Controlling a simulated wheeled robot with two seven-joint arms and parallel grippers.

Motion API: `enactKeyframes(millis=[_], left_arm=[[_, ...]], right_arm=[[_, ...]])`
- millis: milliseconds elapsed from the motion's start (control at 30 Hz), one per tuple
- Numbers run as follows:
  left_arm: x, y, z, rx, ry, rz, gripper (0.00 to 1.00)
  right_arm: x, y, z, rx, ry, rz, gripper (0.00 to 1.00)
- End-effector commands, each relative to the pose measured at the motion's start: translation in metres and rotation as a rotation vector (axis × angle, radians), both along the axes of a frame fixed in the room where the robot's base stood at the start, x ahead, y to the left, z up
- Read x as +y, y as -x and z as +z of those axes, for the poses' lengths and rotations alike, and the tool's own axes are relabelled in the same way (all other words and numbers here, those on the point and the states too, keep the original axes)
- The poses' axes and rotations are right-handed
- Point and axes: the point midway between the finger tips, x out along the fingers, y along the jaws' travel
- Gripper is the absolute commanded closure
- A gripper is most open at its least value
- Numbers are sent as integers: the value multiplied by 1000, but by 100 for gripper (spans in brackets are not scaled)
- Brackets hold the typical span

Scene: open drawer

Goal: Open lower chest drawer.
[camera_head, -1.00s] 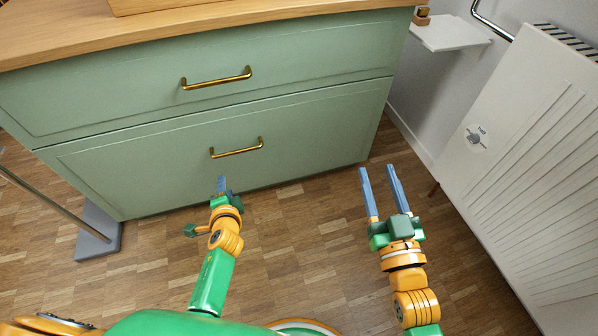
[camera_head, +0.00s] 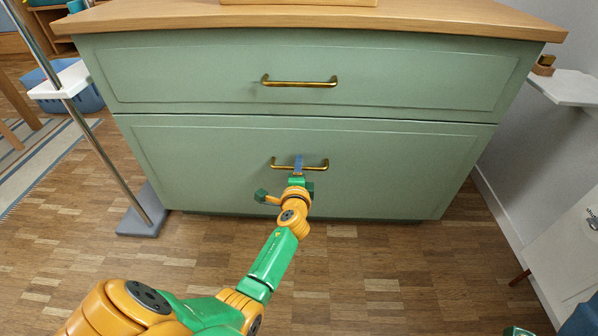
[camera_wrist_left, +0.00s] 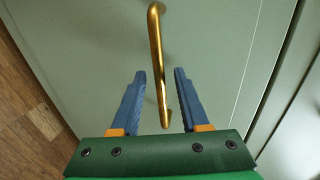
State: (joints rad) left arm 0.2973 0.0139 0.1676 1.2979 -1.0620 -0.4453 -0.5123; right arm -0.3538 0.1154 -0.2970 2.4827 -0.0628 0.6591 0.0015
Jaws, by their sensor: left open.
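The green chest has a closed lower drawer (camera_head: 400,170) with a brass bar handle (camera_head: 281,166). My left gripper (camera_head: 298,160) is at the middle of this handle in the head view. In the left wrist view the handle (camera_wrist_left: 155,40) runs lengthwise between the two blue fingers of my open left gripper (camera_wrist_left: 160,73). There is a gap on each side of the bar, and the fingers are not shut on it. The fingertips hide a short part of the handle in the head view. My right gripper is not clearly in view.
The closed upper drawer (camera_head: 200,75) has its own brass handle (camera_head: 300,83). A metal stand with a grey base (camera_head: 143,215) is left of the chest. A white shelf (camera_head: 568,88) and a white panel (camera_head: 565,245) are at the right. Floor before the chest is clear.

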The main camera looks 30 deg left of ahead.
Motion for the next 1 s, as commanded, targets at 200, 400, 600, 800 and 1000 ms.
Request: enactKeyframes(millis=[200, 400, 600, 800, 1000], left_arm=[[2, -3, -1, 0, 1, 0, 55], [2, -3, -1, 0, 1, 0, 80], [2, -3, -1, 0, 1, 0, 100], [2, -3, -1, 0, 1, 0, 100], [2, -3, -1, 0, 1, 0, 100]], right_arm=[[-1, 4, 1, -25, -8, 2, 50], [-1, 3, 1, -23, -7, 2, 50], [-1, 3, 1, -23, -7, 2, 50], [-1, 3, 1, -22, -7, 2, 50], [-1, 3, 1, -22, -7, 2, 50]])
